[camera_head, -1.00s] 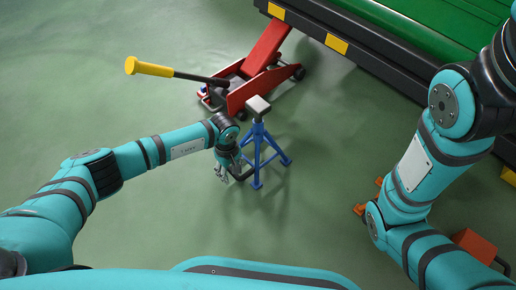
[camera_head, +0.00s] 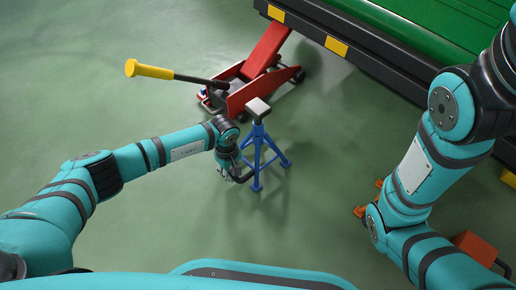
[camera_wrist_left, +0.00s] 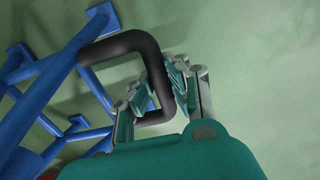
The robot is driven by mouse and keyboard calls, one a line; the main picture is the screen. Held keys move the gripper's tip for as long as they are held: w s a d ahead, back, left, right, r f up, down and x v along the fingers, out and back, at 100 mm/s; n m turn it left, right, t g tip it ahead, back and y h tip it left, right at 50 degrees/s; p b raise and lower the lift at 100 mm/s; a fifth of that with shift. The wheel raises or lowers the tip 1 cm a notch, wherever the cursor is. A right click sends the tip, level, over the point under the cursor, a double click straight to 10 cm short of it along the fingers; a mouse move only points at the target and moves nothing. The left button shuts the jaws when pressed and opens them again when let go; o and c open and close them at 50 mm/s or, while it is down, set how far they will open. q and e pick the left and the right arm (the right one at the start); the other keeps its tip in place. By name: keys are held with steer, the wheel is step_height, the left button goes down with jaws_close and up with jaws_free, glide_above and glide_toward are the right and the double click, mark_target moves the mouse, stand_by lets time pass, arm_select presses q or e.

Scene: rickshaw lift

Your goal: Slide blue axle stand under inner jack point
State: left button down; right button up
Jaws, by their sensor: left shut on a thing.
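The blue axle stand (camera_head: 257,140) stands upright on the floor, with a grey saddle on top and splayed legs. Its black handle (camera_wrist_left: 123,44) is a bent bar sticking out from the blue frame. My left gripper (camera_head: 228,174) is beside the stand, on its left. In the left wrist view, my left gripper's fingers (camera_wrist_left: 156,88) are shut around the handle's outer bar. The green and black vehicle (camera_head: 400,30) is at the top right; no jack point shows under its edge.
A red floor jack (camera_head: 260,75) with a yellow-tipped handle (camera_head: 150,69) lies behind the stand, reaching to the vehicle's edge. An orange object (camera_head: 474,248) is at lower right, partly behind my right arm. Floor between stand and vehicle is clear.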

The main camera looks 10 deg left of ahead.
arm_select(q)
steer(key=shift+w+d+f+b, duration=0.15)
steer(key=shift+w+d+b, duration=0.3)
steer(key=shift+w+b, duration=0.3)
steer(key=shift+w+d+b, duration=0.4)
steer(key=shift+d+b, duration=0.05)
steer(key=shift+b, duration=0.05)
steer(key=w+d+b, duration=0.1)
steer(key=w+b, duration=0.1)
steer(key=w+d+b, duration=0.2)
steer(key=shift+w+d+b, duration=0.15)
steer(key=shift+b, duration=0.2)
steer(key=shift+w+d+r, duration=0.2)
steer(key=shift+r, duration=0.05)
steer(key=shift+w+d, duration=0.7)
steer(key=shift+w, duration=0.25)
steer(key=shift+w+d, duration=0.65)
steer(key=shift+w, duration=0.25)
steer(key=c, duration=1.4)
jaws_free()
steer(key=shift+o, duration=1.4)
steer(key=shift+s+a, duration=0.1)
steer(key=shift+f, duration=0.1)
